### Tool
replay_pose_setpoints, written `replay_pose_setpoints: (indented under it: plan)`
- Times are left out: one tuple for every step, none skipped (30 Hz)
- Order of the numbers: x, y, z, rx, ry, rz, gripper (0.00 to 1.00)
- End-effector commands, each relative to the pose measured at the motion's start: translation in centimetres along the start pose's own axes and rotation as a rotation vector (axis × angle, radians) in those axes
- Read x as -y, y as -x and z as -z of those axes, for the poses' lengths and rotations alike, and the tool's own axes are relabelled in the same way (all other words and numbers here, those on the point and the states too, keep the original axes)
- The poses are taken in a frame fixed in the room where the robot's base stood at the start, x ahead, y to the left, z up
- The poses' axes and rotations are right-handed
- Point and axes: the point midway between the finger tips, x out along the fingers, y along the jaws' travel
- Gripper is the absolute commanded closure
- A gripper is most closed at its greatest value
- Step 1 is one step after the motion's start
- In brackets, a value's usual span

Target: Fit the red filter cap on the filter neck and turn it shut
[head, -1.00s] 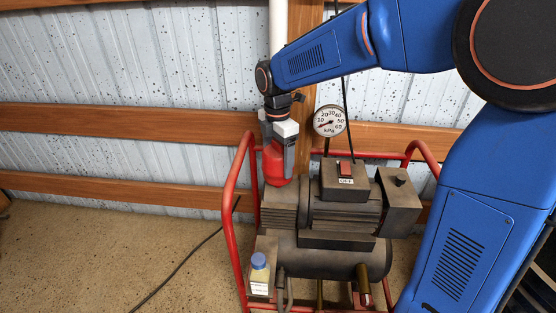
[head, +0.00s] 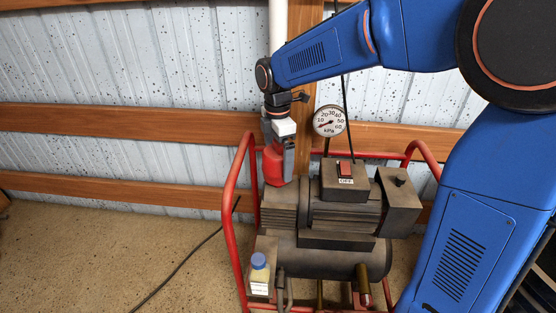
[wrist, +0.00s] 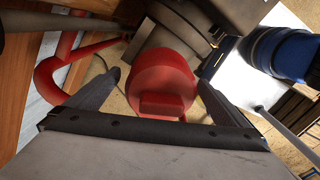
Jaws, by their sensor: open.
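The red filter cap (head: 273,165) sits on top of the left part of the compressor (head: 338,213), where the neck would be; the neck itself is hidden under it. In the wrist view the cap (wrist: 163,83) shows as a round red disc with a raised grip bar. My gripper (head: 277,152) points down at the cap from above. In the wrist view its two dark fingers (wrist: 160,92) stand open, one on each side of the cap, with a visible gap at the left finger. I cannot tell whether the cap is seated fully.
A red tube frame (head: 232,215) surrounds the compressor. A pressure gauge (head: 329,121) and a switch box marked OFF (head: 345,180) stand right of my gripper. A white pipe (head: 278,28) runs up behind my wrist.

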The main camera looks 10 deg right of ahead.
Motion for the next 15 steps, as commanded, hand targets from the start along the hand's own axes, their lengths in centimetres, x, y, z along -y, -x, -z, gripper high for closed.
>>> replay_pose_setpoints:
  plan:
    - [0.0, 0.3, 0.0, 0.000, 0.000, -0.001, 0.00]
    - [0.0, 0.4, 0.0, 0.000, 0.000, -0.001, 0.00]
    - [0.0, 0.6, 0.0, 0.000, 0.000, -0.001, 0.00]
    - [0.0, 0.7, 0.0, 0.000, 0.000, -0.001, 0.00]
    - [0.0, 0.9, 0.0, 0.000, 0.000, -0.001, 0.00]
    - [0.0, 1.1, 0.0, 0.000, 0.000, -0.002, 0.00]
    - [0.0, 1.2, 0.0, 0.000, 0.000, -0.001, 0.00]
    - [0.0, 1.4, 0.0, 0.000, 0.000, -0.001, 0.00]
    - [0.0, 1.6, 0.0, 0.000, 0.000, -0.001, 0.00]
    - [0.0, 1.7, 0.0, 0.000, 0.000, -0.001, 0.00]
    - [0.0, 1.9, 0.0, 0.000, 0.000, -0.001, 0.00]
    - [0.0, 2.1, 0.0, 0.000, 0.000, -0.002, 0.00]
    - [0.0, 2.2, 0.0, 0.000, 0.000, -0.002, 0.00]
    - [0.0, 2.4, 0.0, 0.000, 0.000, -0.002, 0.00]
    - [0.0, 2.5, 0.0, 0.000, 0.000, -0.002, 0.00]
